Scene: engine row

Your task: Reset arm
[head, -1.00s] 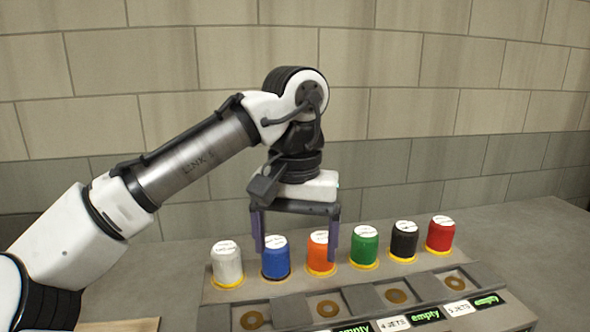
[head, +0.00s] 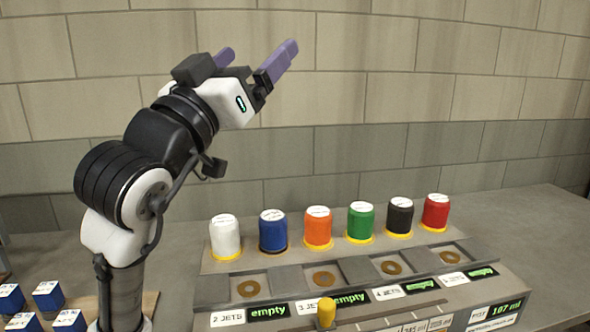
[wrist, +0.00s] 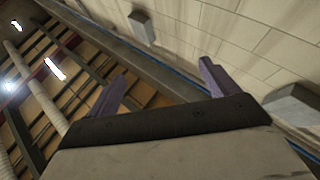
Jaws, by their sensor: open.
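My gripper (head: 258,58) is raised at the upper left of the head view, above and behind the row of capped canisters. Its purple fingers stand apart, point up and to the right, and hold nothing. In the wrist view my gripper (wrist: 165,82) is also open and empty, with the wall and ceiling beyond it. My arm comes up from the bottom left and bends at the wrist. The canisters stand upright in a row: white (head: 225,237), blue (head: 272,231), orange (head: 318,228), green (head: 360,222), black (head: 400,217) and red (head: 435,213).
The grey console (head: 205,290) has recessed bays with brass rings, labels and green displays, some reading "empty". A yellow knob (head: 326,313) stands at its front. Blue blocks (head: 48,296) sit on a board at lower left. A block wall (head: 420,90) rises behind. The table's right side is clear.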

